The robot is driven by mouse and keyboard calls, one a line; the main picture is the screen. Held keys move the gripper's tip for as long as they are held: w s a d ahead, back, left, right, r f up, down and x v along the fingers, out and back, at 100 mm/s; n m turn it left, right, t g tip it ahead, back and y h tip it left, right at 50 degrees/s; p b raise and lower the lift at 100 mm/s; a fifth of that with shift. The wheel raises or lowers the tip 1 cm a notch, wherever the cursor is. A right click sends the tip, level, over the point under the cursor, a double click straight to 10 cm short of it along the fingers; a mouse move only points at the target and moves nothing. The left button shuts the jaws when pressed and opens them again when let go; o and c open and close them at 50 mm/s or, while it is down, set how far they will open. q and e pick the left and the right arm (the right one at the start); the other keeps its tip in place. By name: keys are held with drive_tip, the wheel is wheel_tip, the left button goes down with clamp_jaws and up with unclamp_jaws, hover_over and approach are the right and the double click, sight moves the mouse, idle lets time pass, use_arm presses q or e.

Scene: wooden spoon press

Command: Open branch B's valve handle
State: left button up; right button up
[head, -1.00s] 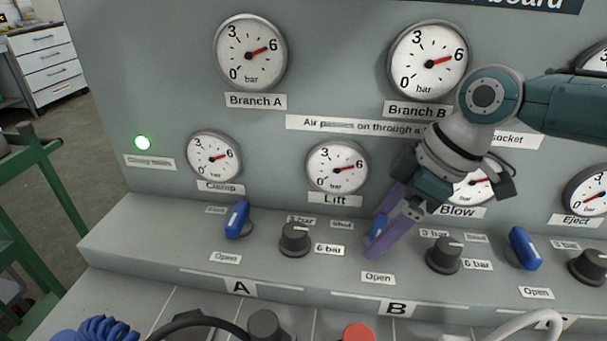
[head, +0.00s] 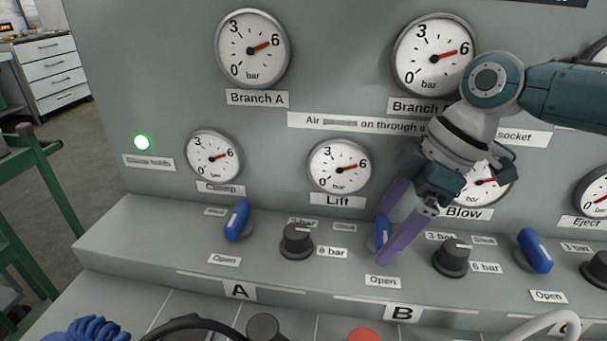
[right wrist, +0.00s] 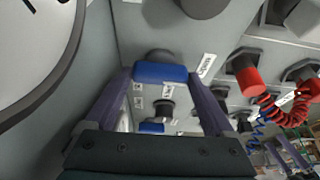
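Branch B's blue valve handle (head: 382,230) stands on the ledge above the B label, between its Shut and Open labels, partly hidden by my right gripper. My right gripper (head: 380,237) reaches down from the upper right, with one purple finger on each side of the handle. In the right wrist view the blue handle (right wrist: 160,72) lies between the two fingertips. The fingers are apart, with what look like narrow gaps beside the handle; contact is not clear.
Blue handle A (head: 236,221) stands to the left and another blue handle (head: 534,251) to the right. Dark knobs (head: 297,241) (head: 452,257) flank handle B. Gauges cover the upright panel behind. A red fitting with a coiled hose (right wrist: 246,78) shows in the right wrist view.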

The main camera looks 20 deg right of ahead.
drive_tip(key=shift+o, duration=0.6)
